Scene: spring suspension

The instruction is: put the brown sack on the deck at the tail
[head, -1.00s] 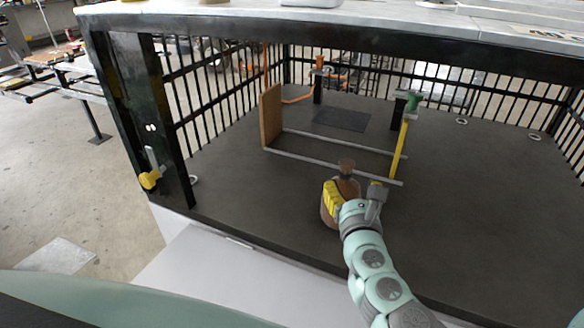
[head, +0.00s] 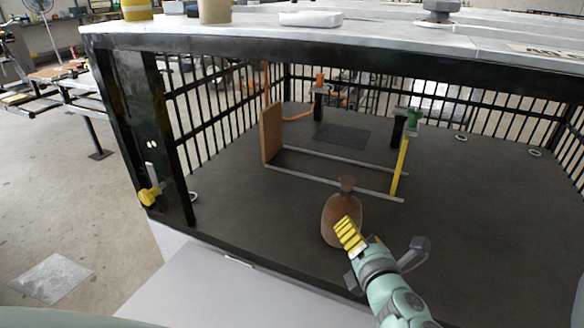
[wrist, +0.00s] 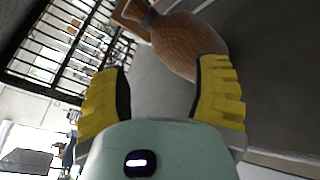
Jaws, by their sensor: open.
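The brown sack (head: 341,214), with a tied neck, stands upright on the dark deck (head: 240,185) close to its near edge. It also shows in the wrist view (wrist: 188,45), beyond the fingers. My gripper (head: 385,240) is open, in front of the sack and to its right. In the head view its yellow finger overlaps the sack's lower right side; I cannot tell whether they touch. In the wrist view nothing is between the two yellow fingers (wrist: 160,98), and the sack lies past their tips.
Behind the sack, grey rails (head: 330,180) run from a brown board (head: 271,132) to a yellow bar (head: 400,165). Black barred sides enclose the deck, and a worktop (head: 400,30) spans above. The deck to the right is clear.

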